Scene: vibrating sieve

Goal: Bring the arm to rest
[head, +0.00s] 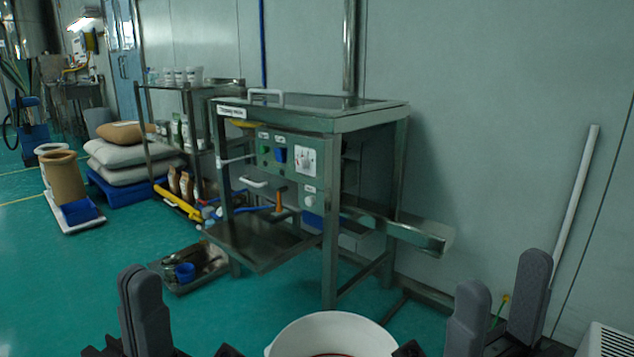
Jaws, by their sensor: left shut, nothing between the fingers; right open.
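My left gripper (144,308) is at the bottom left of the head view, its dark fingers together and nothing between them. My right gripper (505,306) is at the bottom right, its fingers apart and empty. Both point upward in the picture, apart from the machine. The vibrating sieve (295,160) is a steel frame with a lidded top, a green control panel and a chute (410,228) on its right side. The rest of both arms is mostly out of view.
A white bucket (290,337) stands between my grippers, cut off by the lower edge. A steel tray (203,267) with a blue cup lies on the floor. A shelf (186,89), stacked sacks (130,160) and a brown bin (64,178) are at left. A white pole (575,200) leans on the right wall.

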